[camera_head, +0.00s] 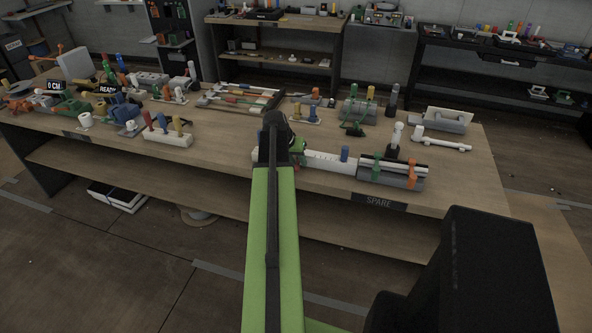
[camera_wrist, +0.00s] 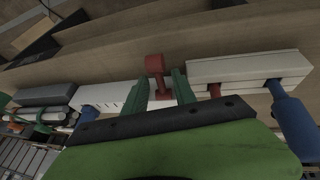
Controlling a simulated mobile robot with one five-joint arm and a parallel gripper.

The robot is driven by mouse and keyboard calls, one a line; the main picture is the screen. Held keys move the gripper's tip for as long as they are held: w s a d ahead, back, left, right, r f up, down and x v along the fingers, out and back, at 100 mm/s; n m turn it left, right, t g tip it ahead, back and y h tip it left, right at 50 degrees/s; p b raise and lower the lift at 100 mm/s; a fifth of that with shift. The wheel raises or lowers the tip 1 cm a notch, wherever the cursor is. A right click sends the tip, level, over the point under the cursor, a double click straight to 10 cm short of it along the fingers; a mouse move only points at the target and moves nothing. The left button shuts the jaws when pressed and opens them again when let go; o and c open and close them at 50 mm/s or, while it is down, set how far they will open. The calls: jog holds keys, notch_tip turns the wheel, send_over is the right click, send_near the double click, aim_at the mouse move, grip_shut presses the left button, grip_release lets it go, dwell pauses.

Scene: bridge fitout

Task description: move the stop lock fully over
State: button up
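My gripper (camera_wrist: 163,80) is open, with one green finger on each side of the red stem. Gaps show between the stem and the fingers; I cannot tell whether either touches it. The white bar with tick marks (camera_wrist: 116,93) runs to the left of the fingers. In the head view my gripper (camera_head: 297,146) is over the left part of this white bar (camera_head: 328,162), and my arm hides much of it. A small red bit (camera_head: 296,167) shows below the gripper.
A white block with red, blue and yellow pegs (camera_head: 168,137) lies to the left. A "SPARE" label (camera_head: 379,201) marks the bench's front edge.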

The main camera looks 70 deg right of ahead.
jog(key=shift+r, duration=0.1)
grip_shut()
